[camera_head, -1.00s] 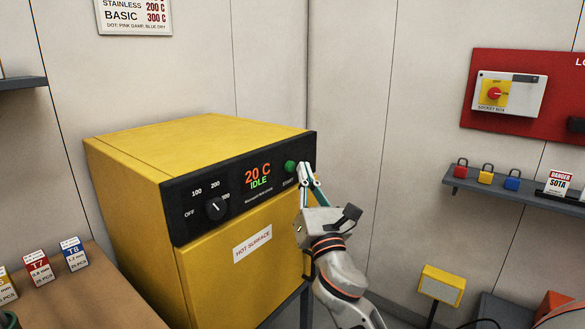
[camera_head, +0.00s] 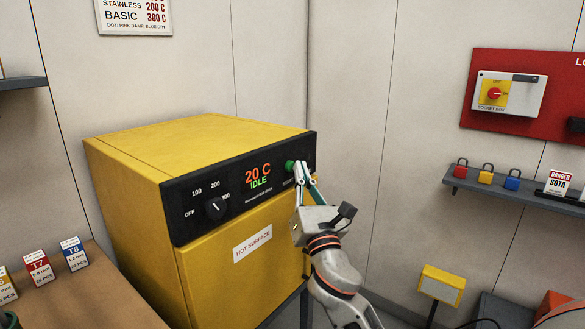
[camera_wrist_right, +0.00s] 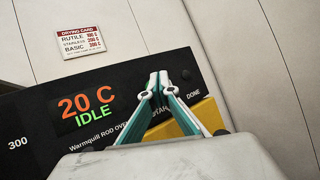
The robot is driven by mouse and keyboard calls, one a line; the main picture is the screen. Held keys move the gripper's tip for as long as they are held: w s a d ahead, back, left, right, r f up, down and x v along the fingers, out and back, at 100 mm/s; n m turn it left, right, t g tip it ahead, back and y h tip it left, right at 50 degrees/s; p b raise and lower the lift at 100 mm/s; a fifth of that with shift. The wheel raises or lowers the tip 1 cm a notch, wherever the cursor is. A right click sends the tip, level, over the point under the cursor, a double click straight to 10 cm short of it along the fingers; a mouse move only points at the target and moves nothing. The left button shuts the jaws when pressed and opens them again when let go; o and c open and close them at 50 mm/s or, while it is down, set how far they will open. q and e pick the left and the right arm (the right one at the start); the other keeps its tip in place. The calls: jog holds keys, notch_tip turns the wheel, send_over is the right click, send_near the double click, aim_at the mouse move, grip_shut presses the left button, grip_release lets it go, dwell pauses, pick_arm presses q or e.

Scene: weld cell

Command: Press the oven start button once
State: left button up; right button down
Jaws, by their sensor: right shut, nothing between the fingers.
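The yellow oven (camera_head: 205,140) has a black front panel with a round dial (camera_head: 215,208) and a display (camera_head: 258,176) reading 20 C IDLE. The green start button (camera_head: 290,166) is at the panel's right end. My right gripper (camera_head: 299,166) is shut and empty, its fingertips right at the button's right side; I cannot tell whether they touch it. My left gripper is not in view.
A bench (camera_head: 95,300) with several small boxes stands at the left. At the right are a wall shelf (camera_head: 515,191) with coloured padlocks, a red board (camera_head: 517,129) and a yellow box (camera_head: 441,284) on a post. A HOT SURFACE label (camera_head: 252,243) is on the oven door.

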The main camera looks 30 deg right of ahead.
jog(key=shift+w+a, duration=0.2)
jog(key=shift+w, duration=0.25)
dwell(0.5)
jog(key=shift+s+d, duration=0.1)
jog(key=shift+s, duration=0.1)
jog(key=shift+s+d+p, duration=0.3)
jog(key=shift+s, duration=0.4)
jog(key=s, duration=0.1)
jog(key=s+d, duration=0.1)
jog(key=s, duration=0.1)
jog(key=s+d+p, duration=0.1)
jog(key=shift+s, duration=0.3)
dwell(0.9)
